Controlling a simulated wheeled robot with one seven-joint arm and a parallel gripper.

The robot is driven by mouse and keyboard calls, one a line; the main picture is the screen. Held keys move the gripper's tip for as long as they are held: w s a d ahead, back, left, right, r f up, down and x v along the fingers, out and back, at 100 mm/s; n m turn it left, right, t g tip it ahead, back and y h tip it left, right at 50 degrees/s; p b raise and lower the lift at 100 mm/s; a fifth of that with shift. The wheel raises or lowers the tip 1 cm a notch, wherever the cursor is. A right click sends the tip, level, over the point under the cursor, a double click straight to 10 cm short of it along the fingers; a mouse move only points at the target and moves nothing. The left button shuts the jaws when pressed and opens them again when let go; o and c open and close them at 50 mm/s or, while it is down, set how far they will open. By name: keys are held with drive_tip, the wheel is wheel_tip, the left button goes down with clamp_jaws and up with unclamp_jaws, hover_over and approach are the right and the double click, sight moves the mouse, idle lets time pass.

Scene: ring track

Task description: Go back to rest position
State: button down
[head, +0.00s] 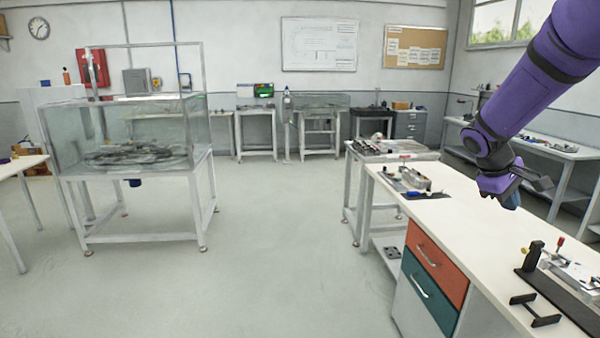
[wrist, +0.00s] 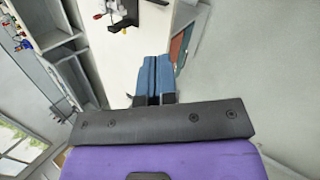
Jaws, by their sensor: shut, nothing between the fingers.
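My purple arm reaches in from the top right of the head view, with my gripper (head: 512,200) hanging over the white workbench (head: 455,200) on the right. In the wrist view my gripper (wrist: 153,78) shows its two blue fingers side by side, closed together with nothing between them. The fingers are apart from the items on the bench. In the head view the fingertips are small and partly hidden by the gripper body.
The bench has an orange drawer (head: 439,262) and a teal drawer (head: 429,291). A black handle-shaped part (head: 535,311) and a fixture (head: 565,280) lie on its near end. A glass tank (head: 125,135) on a white frame stands left. The floor (head: 280,240) between is clear.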

drive_tip(key=s+a+r+m+t+y, duration=0.2)
drive_tip(key=s+a+r+y, duration=0.1)
drive_tip(key=s+a, duration=0.6)
drive_tip(key=s+a+r+m+t+y, duration=0.2)
drive_tip(key=s+a+r, duration=0.4)
drive_tip(key=s, duration=1.1)
drive_tip(key=a+t+y, duration=0.1)
drive_tip(key=a, duration=0.3)
drive_tip(key=shift+s+a, duration=0.25)
